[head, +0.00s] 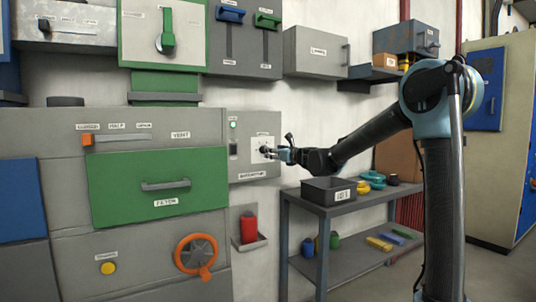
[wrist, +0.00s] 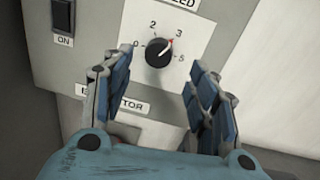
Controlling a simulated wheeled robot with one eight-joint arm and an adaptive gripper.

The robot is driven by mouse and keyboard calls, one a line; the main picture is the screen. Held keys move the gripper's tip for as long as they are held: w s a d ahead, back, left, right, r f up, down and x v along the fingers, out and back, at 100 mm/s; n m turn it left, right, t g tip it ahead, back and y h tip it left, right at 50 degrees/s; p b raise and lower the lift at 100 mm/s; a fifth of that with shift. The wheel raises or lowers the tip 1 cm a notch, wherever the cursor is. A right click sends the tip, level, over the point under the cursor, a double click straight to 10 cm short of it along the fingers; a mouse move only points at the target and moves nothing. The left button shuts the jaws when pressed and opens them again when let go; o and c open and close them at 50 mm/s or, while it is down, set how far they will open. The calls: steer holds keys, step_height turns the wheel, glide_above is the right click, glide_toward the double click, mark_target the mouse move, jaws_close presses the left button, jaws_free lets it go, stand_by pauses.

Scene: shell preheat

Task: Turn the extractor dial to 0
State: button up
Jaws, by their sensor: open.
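The extractor dial (wrist: 158,52) is a round black knob on a white plate marked 0, 2, 3 and 5. Its red pointer mark faces up and right, toward the 3. The label below is partly covered by my left finger. My gripper (wrist: 160,80) is open, with one blue-padded finger on each side below the dial and nothing between them. In the head view my gripper (head: 283,154) is close in front of the grey extractor panel (head: 240,125), at the dial (head: 266,150). I cannot tell whether a finger touches it.
A black ON switch (wrist: 62,17) is up and left of the dial. In the head view, a dark bin (head: 328,190) stands on a grey shelf table (head: 345,207) below my arm. A red canister (head: 249,228) sits in a wall holder below the panel.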

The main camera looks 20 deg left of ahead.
steer(key=x, duration=0.6)
steer(key=shift+a, duration=0.2)
steer(key=shift+w, duration=0.1)
steer(key=c, duration=1.1)
